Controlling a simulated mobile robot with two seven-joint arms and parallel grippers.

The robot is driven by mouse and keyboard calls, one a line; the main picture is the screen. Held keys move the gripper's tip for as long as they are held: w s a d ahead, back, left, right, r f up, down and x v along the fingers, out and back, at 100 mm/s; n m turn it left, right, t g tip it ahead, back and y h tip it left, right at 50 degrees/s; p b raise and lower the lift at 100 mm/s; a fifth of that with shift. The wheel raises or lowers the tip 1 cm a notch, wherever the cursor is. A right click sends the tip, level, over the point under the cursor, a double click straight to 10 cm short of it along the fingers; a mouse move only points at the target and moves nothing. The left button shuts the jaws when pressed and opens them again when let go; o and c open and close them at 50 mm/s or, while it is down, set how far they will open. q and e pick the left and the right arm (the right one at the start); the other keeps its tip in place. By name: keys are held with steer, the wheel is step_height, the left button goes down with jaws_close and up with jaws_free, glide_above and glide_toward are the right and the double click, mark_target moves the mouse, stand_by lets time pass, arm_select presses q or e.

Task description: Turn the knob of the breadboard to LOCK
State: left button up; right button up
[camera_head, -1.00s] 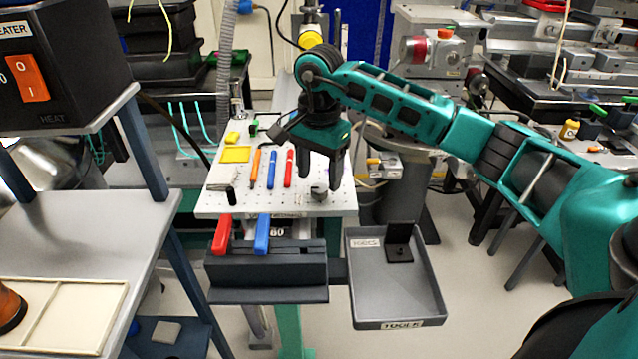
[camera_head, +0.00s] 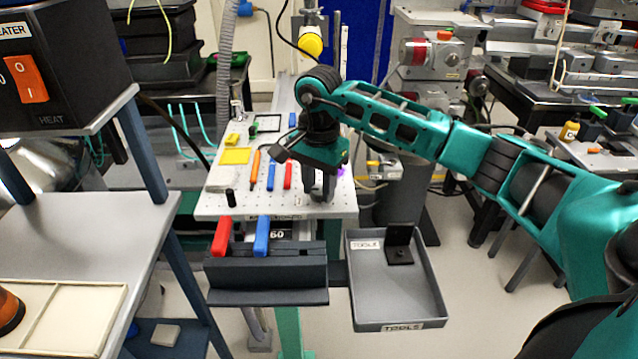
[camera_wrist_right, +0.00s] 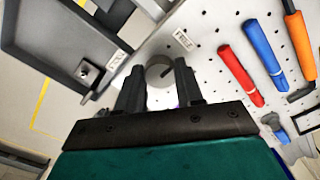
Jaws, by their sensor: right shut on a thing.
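The white perforated breadboard (camera_head: 275,206) lies beyond the black rack. My right gripper (camera_head: 320,196) points down at its front right part, with its fingers closed around the knob. The fingers mostly hide the knob in the head view. In the right wrist view, the round grey knob (camera_wrist_right: 159,71) sits between the two dark fingertips and has a dark mark on its face. A white label that seems to read FREE (camera_wrist_right: 183,39) is on the board beside the knob. I cannot make out a LOCK label. My left gripper is not in view.
Red, blue and orange-handled tools (camera_head: 270,172) lie left of my gripper on the board. A black rack (camera_head: 268,272) with red and blue handles stands in front. A grey TOOLS tray (camera_head: 385,300) with a black bracket is at right. A shelf (camera_head: 75,240) stands at left.

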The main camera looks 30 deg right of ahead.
steer(key=shift+c, duration=1.4)
